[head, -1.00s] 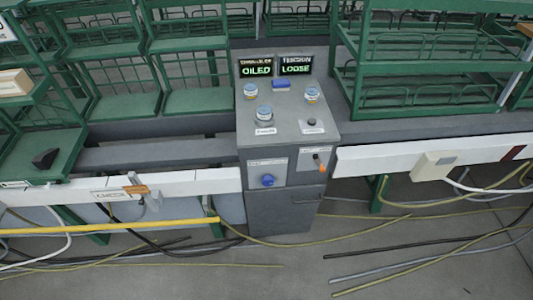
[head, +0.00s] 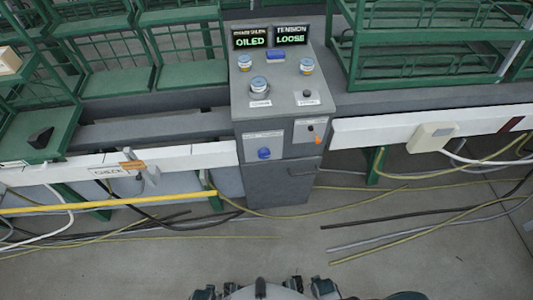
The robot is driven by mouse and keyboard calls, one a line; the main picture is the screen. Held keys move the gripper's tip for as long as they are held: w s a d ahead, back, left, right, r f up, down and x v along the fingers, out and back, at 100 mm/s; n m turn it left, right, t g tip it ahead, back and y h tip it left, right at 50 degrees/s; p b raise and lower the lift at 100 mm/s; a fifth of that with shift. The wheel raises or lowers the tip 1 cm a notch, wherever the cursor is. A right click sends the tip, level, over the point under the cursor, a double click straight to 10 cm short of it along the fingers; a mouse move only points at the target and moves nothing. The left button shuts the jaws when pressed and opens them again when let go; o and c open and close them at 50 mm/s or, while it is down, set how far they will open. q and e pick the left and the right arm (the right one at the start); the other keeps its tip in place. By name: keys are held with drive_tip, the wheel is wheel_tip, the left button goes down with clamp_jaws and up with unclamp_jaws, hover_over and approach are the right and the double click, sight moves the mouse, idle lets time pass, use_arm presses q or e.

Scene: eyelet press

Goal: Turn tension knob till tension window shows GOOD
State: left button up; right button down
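A grey console (head: 278,118) stands ahead of me. Its tension window (head: 292,38) reads LOOSE in green, and the window beside it (head: 250,40) reads OILED. A blue knob (head: 264,153) sits on a labelled plate on the console's front. An orange-tipped lever or switch (head: 318,139) is on the plate to its right. A small dark knob (head: 307,93) is on the sloped top. The small labels are too blurred to read, so I cannot tell which control is for tension. Neither gripper shows; only parts of my own body appear at the bottom edge.
Green wire racks (head: 420,50) stand on both sides. Hoses and a yellow pipe (head: 100,204) run low down. The floor before the console is mostly clear.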

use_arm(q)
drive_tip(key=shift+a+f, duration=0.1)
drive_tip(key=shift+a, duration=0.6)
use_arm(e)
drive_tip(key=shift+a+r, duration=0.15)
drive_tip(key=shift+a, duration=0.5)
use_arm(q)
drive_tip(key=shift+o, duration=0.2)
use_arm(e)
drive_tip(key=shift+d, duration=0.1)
